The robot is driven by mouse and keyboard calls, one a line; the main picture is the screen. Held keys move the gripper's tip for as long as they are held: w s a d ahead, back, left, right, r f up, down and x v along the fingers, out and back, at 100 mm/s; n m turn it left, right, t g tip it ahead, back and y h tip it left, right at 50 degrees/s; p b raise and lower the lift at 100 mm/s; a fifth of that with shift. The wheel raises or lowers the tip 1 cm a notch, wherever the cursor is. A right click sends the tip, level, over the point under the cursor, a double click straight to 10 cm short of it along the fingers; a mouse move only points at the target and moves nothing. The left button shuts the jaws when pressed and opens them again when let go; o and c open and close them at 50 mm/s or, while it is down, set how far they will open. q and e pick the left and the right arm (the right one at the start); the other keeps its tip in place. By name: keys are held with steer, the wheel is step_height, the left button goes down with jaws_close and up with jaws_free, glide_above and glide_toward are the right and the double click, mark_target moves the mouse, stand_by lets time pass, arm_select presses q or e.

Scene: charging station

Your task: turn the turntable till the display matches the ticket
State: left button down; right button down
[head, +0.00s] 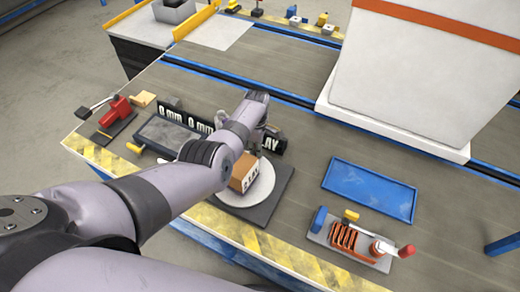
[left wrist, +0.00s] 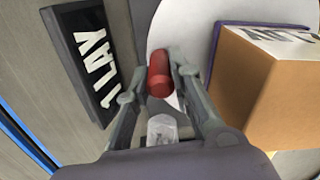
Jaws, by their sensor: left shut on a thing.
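The turntable (head: 265,183) is a white disc on a dark square base, with a brown box (head: 243,173) on it. The box has dark lettering, partly cut off in the left wrist view (left wrist: 265,85). My left gripper (head: 259,140) is over the disc's far side. In the left wrist view its fingers (left wrist: 160,72) are shut on a red knob (left wrist: 159,80) at the disc. A black sign (left wrist: 90,55) reading "1 LAY" stands beside the disc; its end also shows in the head view (head: 272,143). I cannot tell which lettering is the ticket. My right gripper is out of view.
Two black "0 mm" signs (head: 171,113) stand left of my gripper, behind a grey tray (head: 160,133). A red clamp (head: 117,110) is farther left. A big white block (head: 410,80) stands behind.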

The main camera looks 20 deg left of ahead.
arm_select(q)
steer(key=shift+a+n, duration=0.3)
steer(key=shift+a, duration=0.15)
stand_by(0.4)
steer(key=c, duration=1.4)
jaws_free()
steer(key=shift+r, duration=0.15)
step_height(320, 180, up, 12)
steer(key=shift+f, duration=0.15)
